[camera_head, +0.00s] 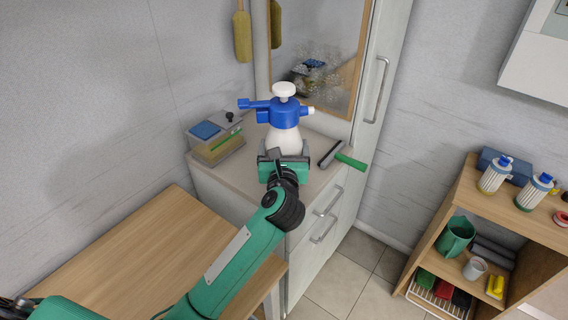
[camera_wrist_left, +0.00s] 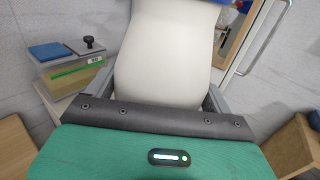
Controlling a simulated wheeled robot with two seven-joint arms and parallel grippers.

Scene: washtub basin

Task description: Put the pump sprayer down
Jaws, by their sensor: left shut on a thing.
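The pump sprayer (camera_head: 284,128) has a white body, a blue head and a white pump knob. It is upright over the cabinet top in the head view. My left gripper (camera_head: 284,160) is shut on its white lower body, which also fills the middle of the left wrist view (camera_wrist_left: 165,60). The gripper's fingers (camera_wrist_left: 160,90) show on both sides of the bottle. The sprayer's base is hidden behind the gripper, so I cannot tell whether it touches the cabinet top (camera_head: 240,172). My right gripper is not in view.
A box with a blue sponge (camera_head: 206,130) stands left of the sprayer. A green-handled squeegee (camera_head: 345,158) lies to its right. A mirror (camera_head: 318,60) is behind. A wooden table (camera_head: 150,255) is in front, and a shelf with bottles (camera_head: 465,205) stands at right.

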